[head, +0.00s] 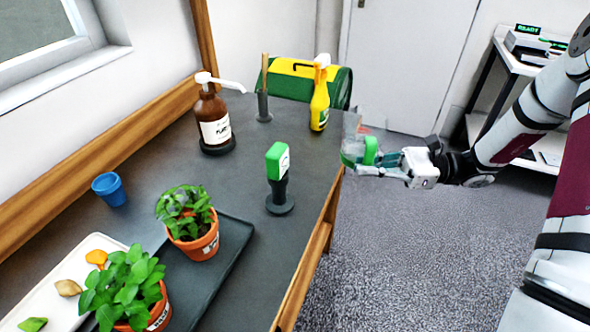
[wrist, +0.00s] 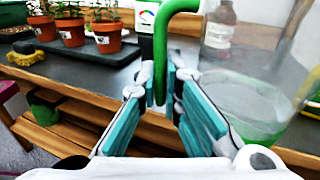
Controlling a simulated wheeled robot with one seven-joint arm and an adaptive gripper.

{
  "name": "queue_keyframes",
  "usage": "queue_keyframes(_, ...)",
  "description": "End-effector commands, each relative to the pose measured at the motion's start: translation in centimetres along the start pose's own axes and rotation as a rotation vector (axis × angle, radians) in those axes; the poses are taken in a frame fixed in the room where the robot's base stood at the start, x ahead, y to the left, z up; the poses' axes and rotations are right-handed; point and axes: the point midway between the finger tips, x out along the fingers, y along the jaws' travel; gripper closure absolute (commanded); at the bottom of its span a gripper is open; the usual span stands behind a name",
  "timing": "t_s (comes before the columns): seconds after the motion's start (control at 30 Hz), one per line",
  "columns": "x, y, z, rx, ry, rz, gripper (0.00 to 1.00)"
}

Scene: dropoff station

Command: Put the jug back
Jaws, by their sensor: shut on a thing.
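The jug (head: 351,132) is clear, with a green base and a green handle. My gripper (head: 374,160) is shut on the handle and holds the jug by the table's right edge in the head view. In the wrist view the green handle (wrist: 161,50) passes between the fingers of my gripper (wrist: 160,95). The clear jug body (wrist: 245,85) is to the right there, with its green bottom low in the picture. The jug looks roughly upright; I cannot tell how high above the table it is.
On the dark table (head: 310,190) stand a yellow spray bottle (head: 319,105), a brown pump bottle (head: 212,120), a green-headed meter (head: 278,165) on a stand and a blue cup (head: 109,189). Potted plants (head: 197,240) stand on a dark tray (head: 232,250). The right-hand table strip is mostly bare.

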Motion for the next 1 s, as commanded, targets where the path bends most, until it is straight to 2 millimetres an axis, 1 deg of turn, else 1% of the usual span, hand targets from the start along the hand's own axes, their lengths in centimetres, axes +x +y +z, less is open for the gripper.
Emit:
queue_keyframes(0.07,0.5,0.0,-0.1,-0.002,-0.003,0.011,1.0)
queue_keyframes(0.17,2.1,-0.3,-0.2,-0.002,-0.005,0.016,1.0)
queue_keyframes(0.5,9.7,-2.1,-1.0,-0.003,-0.004,0.015,1.0)
queue_keyframes(0.63,12.2,-2.7,-1.3,-0.003,-0.004,0.013,1.0)
queue_keyframes(0.7,13.1,-2.9,-1.4,-0.002,-0.003,0.012,1.0)
queue_keyframes(0.8,13.9,-3.2,-1.5,-0.003,-0.003,0.01,1.0)
queue_keyframes(1.0,14.7,-3.4,-1.6,-0.003,-0.003,0.01,1.0)
